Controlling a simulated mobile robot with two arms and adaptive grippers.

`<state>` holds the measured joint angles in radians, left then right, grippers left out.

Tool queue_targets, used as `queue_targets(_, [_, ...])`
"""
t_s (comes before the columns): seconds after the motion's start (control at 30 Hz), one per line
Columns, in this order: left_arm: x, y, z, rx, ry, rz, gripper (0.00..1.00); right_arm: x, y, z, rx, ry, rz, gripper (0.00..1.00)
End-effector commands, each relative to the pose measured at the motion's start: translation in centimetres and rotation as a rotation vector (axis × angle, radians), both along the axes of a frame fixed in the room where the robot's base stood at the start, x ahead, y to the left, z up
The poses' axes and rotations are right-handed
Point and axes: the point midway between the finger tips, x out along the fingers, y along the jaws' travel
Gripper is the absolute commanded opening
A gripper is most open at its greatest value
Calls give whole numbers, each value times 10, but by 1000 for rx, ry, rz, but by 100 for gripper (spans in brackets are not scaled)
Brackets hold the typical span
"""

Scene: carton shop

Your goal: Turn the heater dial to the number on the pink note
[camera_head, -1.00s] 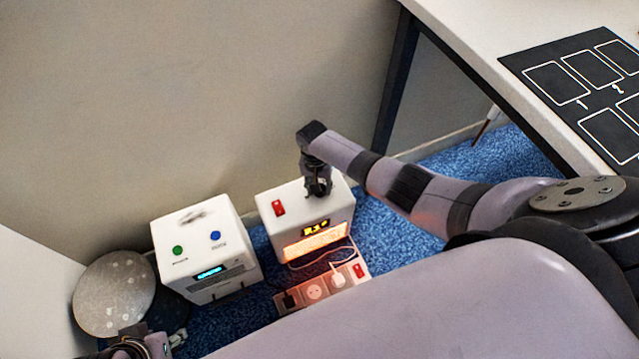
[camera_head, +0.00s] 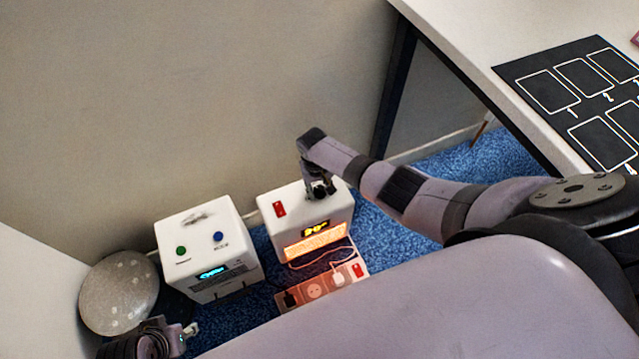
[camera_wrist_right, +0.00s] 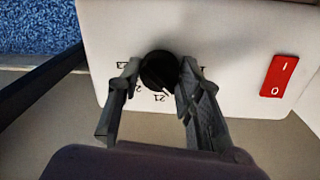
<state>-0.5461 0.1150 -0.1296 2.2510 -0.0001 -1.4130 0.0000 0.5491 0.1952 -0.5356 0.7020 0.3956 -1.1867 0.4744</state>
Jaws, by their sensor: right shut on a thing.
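The heater (camera_head: 290,222) is a white box on the blue carpet, with an orange glowing front and a small yellow-lit display (camera_head: 314,229) too blurred to read. A red switch (camera_head: 280,209) is on its top; it also shows in the right wrist view (camera_wrist_right: 279,76). My right gripper (camera_head: 318,192) is over the heater's top. In the right wrist view, my right gripper (camera_wrist_right: 159,75) is shut on the black dial (camera_wrist_right: 158,68), with a finger on each side. Small numbers ring the dial, partly hidden by the fingers. My left gripper (camera_head: 180,338) is at the lower left edge, partly cut off.
A white box with green and blue buttons (camera_head: 207,247) stands left of the heater. A power strip (camera_head: 320,287) with plugs and a cable lies in front. A table (camera_head: 470,40) with a black numbered mat (camera_head: 560,95) is at the upper right.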

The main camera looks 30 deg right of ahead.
Motion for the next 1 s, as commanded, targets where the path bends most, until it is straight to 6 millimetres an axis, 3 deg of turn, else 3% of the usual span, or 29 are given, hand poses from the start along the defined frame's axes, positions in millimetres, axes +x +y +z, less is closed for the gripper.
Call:
queue_targets(0.33, [0, 0, -1, 0, 0, 0, 40, -1, 1, -1, 1, 1, 2, 6])
queue_targets(0.37, [0, 0, -1, 0, 0, 0, 40, -1, 1, -1, 1, 1, 2, 35])
queue_targets(0.63, [0, 0, -1, 0, 0, 1, 40, 0, 0, 0, 1, 0, 2, 53])
queue_targets(1.0, [1, -1, 0, -1, -3, -1, 40, 0, 0, 2, 1, -1, 1, 54])
